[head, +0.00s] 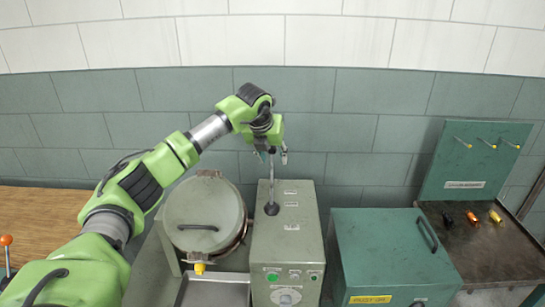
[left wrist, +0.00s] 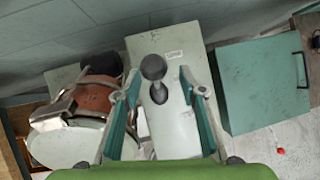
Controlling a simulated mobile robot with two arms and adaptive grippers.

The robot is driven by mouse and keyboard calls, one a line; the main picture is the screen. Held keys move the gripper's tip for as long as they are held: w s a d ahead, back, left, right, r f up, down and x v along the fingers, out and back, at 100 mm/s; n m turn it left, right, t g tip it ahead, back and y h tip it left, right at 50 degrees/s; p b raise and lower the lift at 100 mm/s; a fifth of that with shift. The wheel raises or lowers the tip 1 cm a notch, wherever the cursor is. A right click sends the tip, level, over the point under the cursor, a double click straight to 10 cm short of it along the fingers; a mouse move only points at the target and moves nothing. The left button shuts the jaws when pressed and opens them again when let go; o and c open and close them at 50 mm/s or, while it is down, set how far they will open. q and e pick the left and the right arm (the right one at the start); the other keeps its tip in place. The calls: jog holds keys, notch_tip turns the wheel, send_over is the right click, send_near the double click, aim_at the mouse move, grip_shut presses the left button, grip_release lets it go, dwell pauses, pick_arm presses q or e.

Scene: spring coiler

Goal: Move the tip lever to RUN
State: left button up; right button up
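The tip lever (head: 271,182) is a thin grey rod rising from a dark round boot on top of the grey-green machine cabinet (head: 287,240). It stands nearly upright. In the left wrist view its dark round knob (left wrist: 153,66) shows between my fingertips, with gaps on both sides. My left gripper (head: 271,156) points down over the lever's top, fingers apart on either side of it. Its two green-padded fingers (left wrist: 161,78) are open in the wrist view. Small white labels (head: 291,204) line the cabinet top beside the lever; their text is too small to read. My right gripper is out of view.
A round lidded drum (head: 205,208) stands left of the cabinet, with a metal tray (head: 213,290) below. A green box (head: 390,250) stands to the right. Farther right, a bench (head: 480,245) holds small coloured parts. A tiled wall is behind.

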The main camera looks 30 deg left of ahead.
pick_arm(q)
jog(key=shift+s+r, duration=0.15)
jog(key=shift+r, duration=0.15)
jog(key=v, duration=1.1)
jog(key=shift+r, duration=0.2)
jog(key=shift+s, duration=0.15)
